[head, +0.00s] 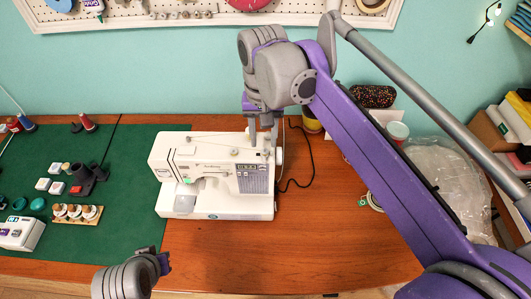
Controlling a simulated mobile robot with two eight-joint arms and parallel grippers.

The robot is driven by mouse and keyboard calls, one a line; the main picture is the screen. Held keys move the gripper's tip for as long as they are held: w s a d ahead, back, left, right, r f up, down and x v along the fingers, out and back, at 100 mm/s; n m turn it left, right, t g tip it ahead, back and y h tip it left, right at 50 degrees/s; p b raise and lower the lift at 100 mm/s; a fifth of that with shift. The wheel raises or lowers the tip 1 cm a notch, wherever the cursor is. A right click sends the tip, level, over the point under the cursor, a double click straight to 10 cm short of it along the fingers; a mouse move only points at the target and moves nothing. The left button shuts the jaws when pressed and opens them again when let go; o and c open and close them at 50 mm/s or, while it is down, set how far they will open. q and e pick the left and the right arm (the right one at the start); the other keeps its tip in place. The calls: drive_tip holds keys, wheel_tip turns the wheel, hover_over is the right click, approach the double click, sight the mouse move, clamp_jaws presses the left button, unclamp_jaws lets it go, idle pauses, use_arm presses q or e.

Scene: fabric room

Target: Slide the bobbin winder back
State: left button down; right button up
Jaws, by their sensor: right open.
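A white sewing machine (213,176) stands on the wooden table, partly on the green mat. My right gripper (263,144) points down, open, over the right end of the machine's top, with its fingers around the spot where small parts stick up. The bobbin winder is too small, and too covered by the fingers, to make out clearly. I cannot tell whether the fingers touch it. My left gripper (163,263) is low at the front edge of the table, left of and apart from the machine; its fingers are too hidden to read.
The green mat (125,170) at left bears thread spools (88,122), a rack of bobbins (76,213) and small boxes. A black cord (300,182) runs right of the machine. A plastic-wrapped bundle (450,185) lies at right. The table front, right of the machine, is clear.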

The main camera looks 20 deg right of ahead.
sight(264, 159)
wheel_tip(264, 159, down, 7)
drive_tip(key=shift+d+r, duration=0.1)
idle(0.3)
clamp_jaws()
idle(1.3)
